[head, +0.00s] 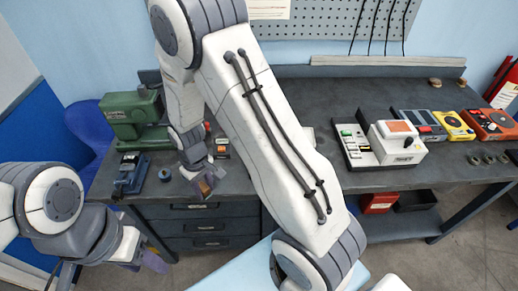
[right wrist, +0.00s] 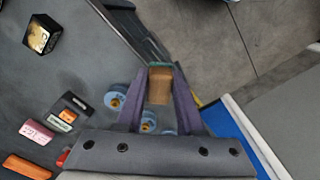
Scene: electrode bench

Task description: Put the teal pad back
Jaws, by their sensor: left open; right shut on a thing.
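My right gripper (right wrist: 159,80) is shut on a small block with a brown face and a thin teal edge, which I take as the teal pad (right wrist: 160,86). In the head view, my right gripper (head: 203,181) hangs over the front edge of the dark bench, with a brown part of the pad showing at its tips. In the right wrist view, the pad sits between the two purple fingers. Most of its teal side is hidden. My left gripper (head: 152,261) is open and empty at the lower left, apart from the bench.
A pink pad (right wrist: 36,132), an orange pad (right wrist: 27,166) and a black box (right wrist: 42,35) lie on the bench (right wrist: 75,75). Blue round parts (right wrist: 115,100) lie near my right fingers. A green machine (head: 133,113) stands left. My right arm hides the bench middle.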

